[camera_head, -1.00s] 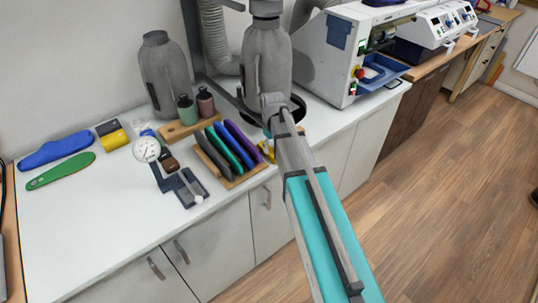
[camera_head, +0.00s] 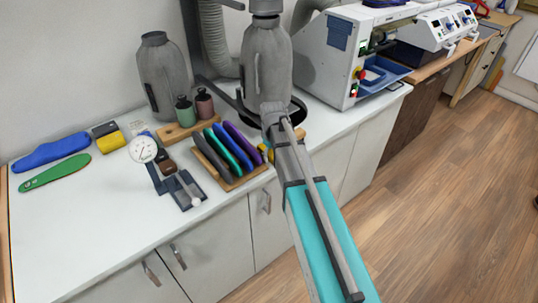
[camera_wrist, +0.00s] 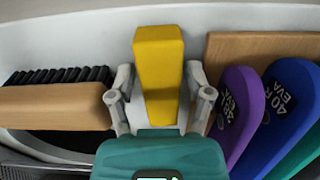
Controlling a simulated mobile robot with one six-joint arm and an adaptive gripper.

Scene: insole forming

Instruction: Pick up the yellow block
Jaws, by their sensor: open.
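The yellow block (camera_wrist: 158,62) stands out in the wrist view, long and plain, between the two fingers of my gripper (camera_wrist: 159,78). The fingers are spread, one on each side of the block, with a narrow gap visible at least beside the right finger. I cannot tell whether the left finger touches it. In the head view my arm hides most of this spot, and only a small yellow part (camera_head: 262,151) shows beside the wrist, right of the insole rack.
A wooden-backed brush (camera_wrist: 58,105) lies close left of the gripper in the wrist view. A wooden rack (camera_head: 238,182) with several coloured insoles is close on the other side. A yellow-and-dark block (camera_head: 110,142) lies far left. Grey bottle-shaped forms stand behind.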

